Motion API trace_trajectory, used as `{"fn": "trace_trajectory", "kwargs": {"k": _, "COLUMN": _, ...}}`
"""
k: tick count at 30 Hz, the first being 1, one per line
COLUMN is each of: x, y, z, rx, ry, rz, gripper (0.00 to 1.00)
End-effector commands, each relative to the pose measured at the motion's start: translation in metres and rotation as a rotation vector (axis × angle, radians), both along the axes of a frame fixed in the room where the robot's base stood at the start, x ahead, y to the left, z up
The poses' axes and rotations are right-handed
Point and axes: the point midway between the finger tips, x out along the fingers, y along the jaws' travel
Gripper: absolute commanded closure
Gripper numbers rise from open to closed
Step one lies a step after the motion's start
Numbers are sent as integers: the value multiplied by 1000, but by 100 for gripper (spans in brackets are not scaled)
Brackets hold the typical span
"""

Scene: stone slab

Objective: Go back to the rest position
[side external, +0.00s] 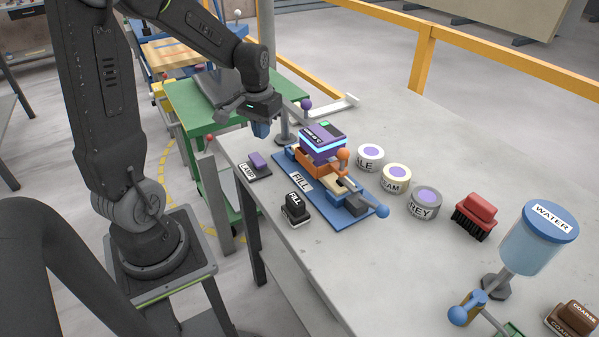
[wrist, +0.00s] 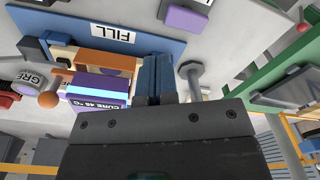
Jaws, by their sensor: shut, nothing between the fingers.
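My gripper (side external: 261,130) hangs from my arm above the back left part of the slab, to the left of the purple cure lamp. Its blue fingers (wrist: 157,76) are together in the wrist view, with nothing between them. The purple lamp unit, marked CURE (side external: 322,143), sits at the blue FILL board (side external: 337,211), over an orange block. It also shows in the wrist view (wrist: 100,92), close beside the fingers in the picture. I cannot tell the exact gap between them.
A LAMP switch (side external: 258,165) and a black FILL stamp (side external: 295,209) stand near the slab's front left. A grey post (side external: 284,127) rises near my gripper.

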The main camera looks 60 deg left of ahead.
Motion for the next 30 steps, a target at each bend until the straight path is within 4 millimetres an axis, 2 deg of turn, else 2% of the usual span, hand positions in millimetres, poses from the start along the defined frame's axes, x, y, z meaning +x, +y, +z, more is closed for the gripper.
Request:
{"fn": "trace_trajectory", "kwargs": {"k": 1, "x": 0, "y": -18, "z": 16, "rx": 21, "ry": -34, "rz": -41, "gripper": 100}}
{"fn": "trace_trajectory", "kwargs": {"k": 6, "x": -15, "y": -82, "z": 63, "rx": 71, "ry": -151, "rz": -176, "gripper": 100}}
{"fn": "trace_trajectory", "kwargs": {"k": 12, "x": -53, "y": -145, "z": 99, "rx": 99, "ry": -296, "rz": -331, "gripper": 100}}
{"fn": "trace_trajectory", "kwargs": {"k": 15, "x": -73, "y": -165, "z": 109, "rx": 101, "ry": -358, "rz": -389, "gripper": 100}}
{"fn": "trace_trajectory", "kwargs": {"k": 21, "x": -96, "y": -184, "z": 117, "rx": 98, "ry": -424, "rz": -454, "gripper": 100}}
{"fn": "trace_trajectory", "kwargs": {"k": 30, "x": -99, "y": -187, "z": 117, "rx": 96, "ry": -433, "rz": -462, "gripper": 100}}
